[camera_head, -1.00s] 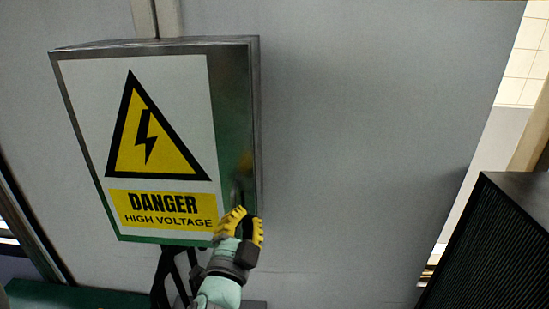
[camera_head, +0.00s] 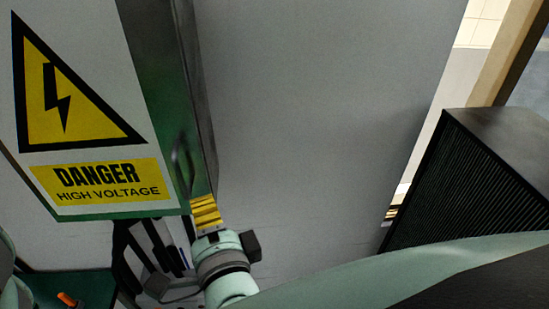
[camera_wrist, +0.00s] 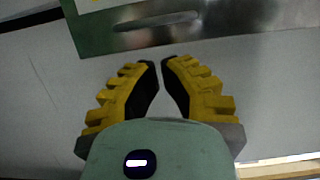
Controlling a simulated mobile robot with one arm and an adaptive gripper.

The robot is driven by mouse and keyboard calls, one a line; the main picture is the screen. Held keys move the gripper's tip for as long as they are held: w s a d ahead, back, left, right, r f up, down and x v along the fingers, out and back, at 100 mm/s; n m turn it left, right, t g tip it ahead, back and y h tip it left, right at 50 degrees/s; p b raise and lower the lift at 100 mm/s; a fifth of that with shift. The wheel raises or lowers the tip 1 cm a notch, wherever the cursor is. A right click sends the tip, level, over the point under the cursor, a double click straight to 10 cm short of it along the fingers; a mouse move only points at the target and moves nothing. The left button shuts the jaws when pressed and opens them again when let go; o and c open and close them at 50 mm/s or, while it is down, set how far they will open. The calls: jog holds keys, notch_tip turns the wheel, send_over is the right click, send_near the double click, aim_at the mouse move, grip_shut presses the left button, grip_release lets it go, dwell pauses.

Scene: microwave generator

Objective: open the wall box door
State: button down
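The wall box (camera_head: 145,60) hangs on the grey wall at the upper left in the head view. Its door (camera_head: 100,130) looks closed and carries a yellow danger sign. A slim handle (camera_head: 182,168) sits low on the metal strip at the door's right side. My gripper (camera_head: 206,205) is just below the handle, near the box's lower right corner. In the wrist view, the handle (camera_wrist: 157,21) lies ahead of my gripper (camera_wrist: 159,65), apart from the fingertips. The yellow fingers are drawn nearly together, with nothing seen between them.
A dark ribbed cabinet (camera_head: 480,170) stands at the right. The grey wall (camera_head: 310,110) between it and the box is bare. Dark parts and a green surface (camera_head: 80,285) lie below the box.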

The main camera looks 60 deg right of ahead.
jog(key=p, duration=0.1)
send_near(190, 163)
jog(key=shift+w, duration=0.75)
jog(key=shift+d+p+x, duration=0.3)
jog(key=shift+p+x, duration=0.65)
jog(key=shift+x, duration=0.8)
jog(key=shift+w+d+r+p, duration=0.1)
jog(key=shift+w+d+p, duration=0.3)
jog(key=shift+w+d, duration=0.1)
jog(key=shift+s, duration=0.1)
